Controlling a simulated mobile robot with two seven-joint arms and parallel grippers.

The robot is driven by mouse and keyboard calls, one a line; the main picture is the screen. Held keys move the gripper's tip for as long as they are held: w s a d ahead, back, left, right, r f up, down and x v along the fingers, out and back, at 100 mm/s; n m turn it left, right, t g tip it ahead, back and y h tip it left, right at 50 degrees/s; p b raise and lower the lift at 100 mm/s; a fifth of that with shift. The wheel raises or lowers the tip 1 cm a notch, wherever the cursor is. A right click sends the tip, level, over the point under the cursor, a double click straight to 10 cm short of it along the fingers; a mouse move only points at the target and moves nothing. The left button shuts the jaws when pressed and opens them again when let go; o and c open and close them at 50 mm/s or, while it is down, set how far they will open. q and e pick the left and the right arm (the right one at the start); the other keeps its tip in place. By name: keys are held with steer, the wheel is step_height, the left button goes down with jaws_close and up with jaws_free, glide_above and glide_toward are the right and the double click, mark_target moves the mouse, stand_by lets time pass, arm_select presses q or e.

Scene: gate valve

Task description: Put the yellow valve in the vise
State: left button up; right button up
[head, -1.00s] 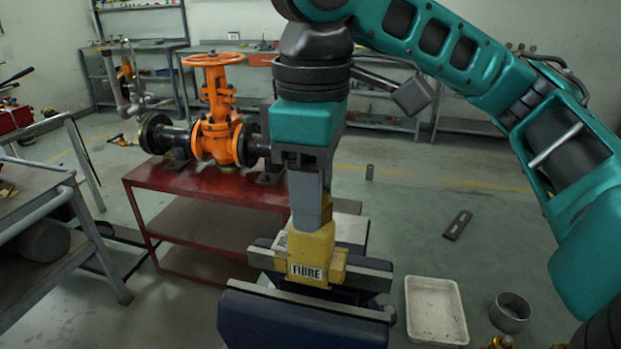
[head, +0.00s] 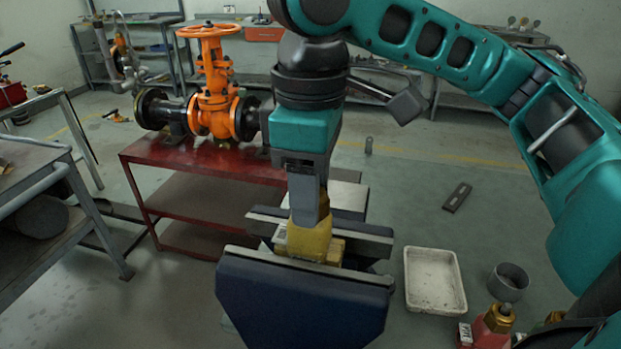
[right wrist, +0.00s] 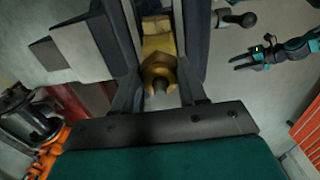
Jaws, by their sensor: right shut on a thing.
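The yellow valve (head: 311,242) is upright between the two jaws of the blue vise (head: 300,305), with its lower part hidden behind the front jaw. My right gripper (head: 309,205) points down from above and is shut on the top of the valve. In the right wrist view the valve (right wrist: 157,50) shows between the gripper's fingers, with vise jaws (right wrist: 196,35) on either side of it. I cannot tell whether the jaws touch it. My left gripper (right wrist: 238,60) shows at the right of the right wrist view, open and empty, away from the vise.
A red table (head: 190,158) with an orange gate valve (head: 213,90) stands behind the vise to the left. A white tray (head: 434,280) and a grey cup (head: 509,281) are to the right. Red and brass valves (head: 494,325) show at the lower right. A grey bench (head: 30,180) is at left.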

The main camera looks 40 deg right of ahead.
steer(key=shift+f+b, duration=0.4)
steer(key=shift+f, duration=1.35)
steer(key=o, duration=1.3)
steer(key=shift+c, duration=0.2)
